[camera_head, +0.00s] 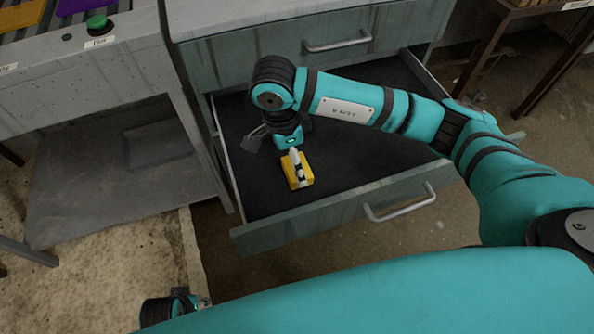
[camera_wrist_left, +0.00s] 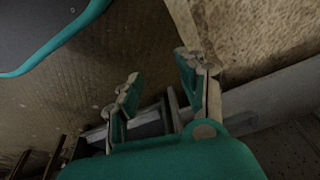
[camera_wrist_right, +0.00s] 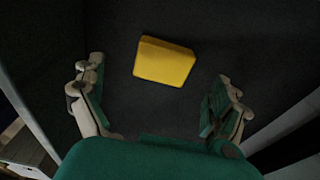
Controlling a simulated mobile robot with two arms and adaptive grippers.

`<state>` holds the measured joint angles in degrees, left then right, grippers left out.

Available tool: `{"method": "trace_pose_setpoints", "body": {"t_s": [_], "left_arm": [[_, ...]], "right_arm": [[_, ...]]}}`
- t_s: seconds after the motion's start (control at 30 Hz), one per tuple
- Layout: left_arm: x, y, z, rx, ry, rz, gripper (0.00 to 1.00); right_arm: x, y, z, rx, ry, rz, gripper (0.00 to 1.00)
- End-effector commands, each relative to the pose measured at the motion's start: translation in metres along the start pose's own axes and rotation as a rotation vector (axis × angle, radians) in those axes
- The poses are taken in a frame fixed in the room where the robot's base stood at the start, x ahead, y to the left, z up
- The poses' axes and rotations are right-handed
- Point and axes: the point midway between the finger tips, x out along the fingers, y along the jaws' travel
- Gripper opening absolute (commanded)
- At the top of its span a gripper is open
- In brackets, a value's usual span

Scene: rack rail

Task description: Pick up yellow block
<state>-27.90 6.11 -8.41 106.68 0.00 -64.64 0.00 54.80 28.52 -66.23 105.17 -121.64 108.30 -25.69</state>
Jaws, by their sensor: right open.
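The yellow block (camera_head: 304,181) lies on the dark floor of the open drawer. My right gripper (camera_head: 278,153) points down into the drawer, and one finger partly covers the block in the head view. In the right wrist view the yellow block (camera_wrist_right: 164,62) sits tilted, ahead of the open fingers of my right gripper (camera_wrist_right: 157,92) and roughly centred between them. No finger visibly touches it there. My left gripper (camera_wrist_left: 158,82) is open and empty in the left wrist view, over the floor. In the head view only a little of the left wrist shows at the bottom.
The open drawer (camera_head: 335,215) has raised walls and a front handle (camera_head: 400,203). A closed drawer (camera_head: 285,45) is above it. A grey workbench (camera_head: 85,85) with a green button (camera_head: 97,23) stands left. Bare drawer floor lies right of the block.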

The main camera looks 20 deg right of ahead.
Motion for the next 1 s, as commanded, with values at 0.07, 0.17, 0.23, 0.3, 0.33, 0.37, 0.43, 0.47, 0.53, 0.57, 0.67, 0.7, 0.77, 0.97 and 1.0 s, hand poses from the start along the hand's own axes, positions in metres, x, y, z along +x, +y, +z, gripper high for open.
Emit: {"method": "trace_pose_setpoints", "body": {"t_s": [0.07, 0.17, 0.23, 0.3, 0.33, 0.37, 0.43, 0.47, 0.53, 0.57, 0.67, 0.7, 0.77, 0.97, 1.0], "left_arm": [[-0.003, 0.000, -0.002, 0.000, 0.003, -0.001, 0.40], [-0.006, -0.001, -0.003, -0.001, 0.004, -0.001, 0.40], [-0.007, -0.001, -0.003, -0.001, 0.004, -0.001, 0.40], [-0.009, -0.001, -0.004, -0.001, 0.006, -0.001, 0.40], [-0.011, -0.001, -0.005, -0.001, 0.007, -0.001, 0.40], [-0.012, -0.001, -0.006, -0.001, 0.008, -0.001, 0.40], [-0.018, -0.001, -0.008, -0.002, 0.012, -0.002, 0.40], [-0.019, -0.001, -0.009, -0.002, 0.012, -0.002, 0.40], [-0.024, -0.002, -0.010, -0.002, 0.016, -0.003, 0.40], [-0.025, -0.002, -0.011, -0.003, 0.015, -0.003, 0.40], [-0.029, -0.002, -0.011, -0.003, 0.016, -0.003, 0.40], [-0.029, -0.002, -0.012, -0.003, 0.016, -0.003, 0.40], [-0.029, -0.002, -0.012, -0.003, 0.016, -0.003, 0.40], [-0.029, -0.002, -0.012, -0.003, 0.016, -0.003, 0.40], [-0.029, -0.002, -0.012, -0.003, 0.016, -0.003, 0.40]], "right_arm": [[0.011, 0.000, 0.000, 0.002, 0.000, 0.001, 1.00], [0.017, 0.000, 0.000, 0.001, 0.000, 0.000, 1.00], [0.021, -0.001, -0.001, 0.001, 0.000, 0.000, 1.00], [0.028, -0.002, -0.002, 0.002, 0.000, 0.000, 1.00], [0.032, -0.002, -0.003, 0.002, 0.000, 0.002, 1.00], [0.037, -0.003, -0.004, 0.003, 0.000, 0.003, 1.00], [0.049, -0.005, -0.006, 0.002, 0.000, 0.003, 1.00], [0.053, -0.006, -0.007, 0.003, -0.001, 0.003, 1.00], [0.062, -0.006, -0.006, 0.002, 0.000, 0.001, 1.00], [0.065, -0.006, -0.006, 0.001, -0.001, 0.001, 1.00], [0.070, -0.006, -0.006, 0.001, -0.002, -0.001, 1.00], [0.070, -0.006, -0.006, 0.001, -0.001, -0.002, 1.00], [0.070, -0.007, -0.006, 0.000, -0.001, -0.002, 1.00], [0.070, -0.007, -0.006, 0.000, -0.001, -0.002, 0.90], [0.070, -0.006, -0.006, 0.000, -0.001, -0.002, 0.84]]}}
